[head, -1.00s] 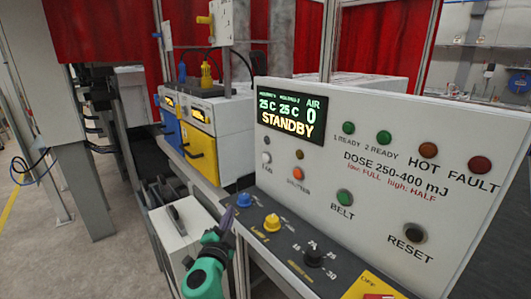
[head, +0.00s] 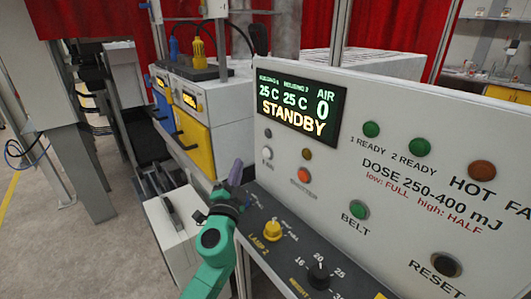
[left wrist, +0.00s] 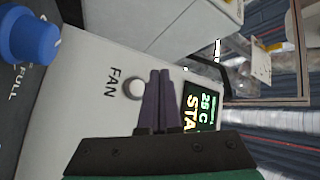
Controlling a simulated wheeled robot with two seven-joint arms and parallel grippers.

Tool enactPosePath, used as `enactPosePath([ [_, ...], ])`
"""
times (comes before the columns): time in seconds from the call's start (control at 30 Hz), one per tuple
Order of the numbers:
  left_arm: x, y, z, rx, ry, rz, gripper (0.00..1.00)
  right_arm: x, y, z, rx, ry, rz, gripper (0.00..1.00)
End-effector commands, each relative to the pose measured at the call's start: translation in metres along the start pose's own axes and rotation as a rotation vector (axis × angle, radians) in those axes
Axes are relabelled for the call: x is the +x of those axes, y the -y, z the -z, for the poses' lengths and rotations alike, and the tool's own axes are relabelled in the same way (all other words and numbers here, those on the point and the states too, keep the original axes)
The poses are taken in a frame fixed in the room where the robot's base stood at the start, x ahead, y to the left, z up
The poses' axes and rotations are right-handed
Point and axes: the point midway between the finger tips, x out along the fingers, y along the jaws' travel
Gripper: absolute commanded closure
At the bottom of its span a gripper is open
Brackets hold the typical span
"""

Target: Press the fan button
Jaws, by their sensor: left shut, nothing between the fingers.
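The fan button (head: 267,153) is a small pale round button at the left end of the upright control panel (head: 400,125). In the left wrist view the button (left wrist: 133,89) sits beside the printed word FAN, just left of my fingers. My left gripper (head: 237,168) is shut and empty, its dark fingers together. In the head view it is left of the button, over the left end of the panel's lower dark ledge. In the left wrist view the shut fingertips (left wrist: 160,73) show close beside the button; I cannot tell whether they touch the panel. My right gripper is not in view.
A display (head: 299,106) reads STANDBY. An orange button (head: 304,176) and a green belt button (head: 358,210) are to the right. A yellow knob (head: 272,231) and a black knob (head: 319,275) stand on the ledge. A blue knob (left wrist: 30,38) shows in the left wrist view.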

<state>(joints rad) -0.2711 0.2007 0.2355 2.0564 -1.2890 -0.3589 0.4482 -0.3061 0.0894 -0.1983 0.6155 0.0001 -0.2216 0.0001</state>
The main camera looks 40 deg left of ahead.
Motion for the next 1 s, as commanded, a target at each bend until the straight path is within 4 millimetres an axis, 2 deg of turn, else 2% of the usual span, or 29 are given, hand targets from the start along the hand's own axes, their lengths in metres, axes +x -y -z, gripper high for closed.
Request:
enactPosePath([
  [0.03, 0.006, -0.002, 0.006, -0.001, -0.002, 0.001, 1.0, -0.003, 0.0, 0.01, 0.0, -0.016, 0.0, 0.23],
  [0.13, 0.017, -0.01, 0.013, 0.0, 0.0, 0.001, 1.0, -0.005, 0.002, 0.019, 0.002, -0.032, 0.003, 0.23],
  [0.4, 0.039, -0.029, 0.028, -0.001, 0.0, 0.001, 1.0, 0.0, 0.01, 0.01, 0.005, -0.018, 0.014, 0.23],
  [1.0, 0.043, -0.031, 0.032, 0.001, 0.0, -0.001, 1.0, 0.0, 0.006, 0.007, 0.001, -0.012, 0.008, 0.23],
])
